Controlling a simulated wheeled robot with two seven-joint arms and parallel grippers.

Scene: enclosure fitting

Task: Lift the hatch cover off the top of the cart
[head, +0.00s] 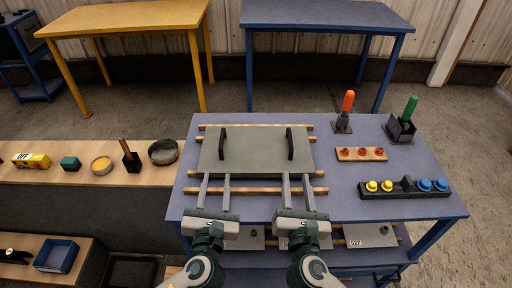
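The hatch cover (255,152) is a flat grey plate with two upright black handles, a left handle (222,143) and a right handle (290,143). It lies on wooden slats on top of the blue cart (345,195). My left gripper (215,179) is open and empty, its fingertips at the plate's front edge below the left handle. My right gripper (296,179) is open and empty, likewise in front of the right handle. Both are apart from the handles; I cannot tell their height above the cart.
On the cart's right stand an orange-handled tool (347,104), a green-handled tool (407,113), a wooden strip with red parts (361,154) and a black rail with yellow and blue knobs (405,189). A wooden bench (40,176) with small items adjoins on the left. More plates (370,235) lie on the lower shelf.

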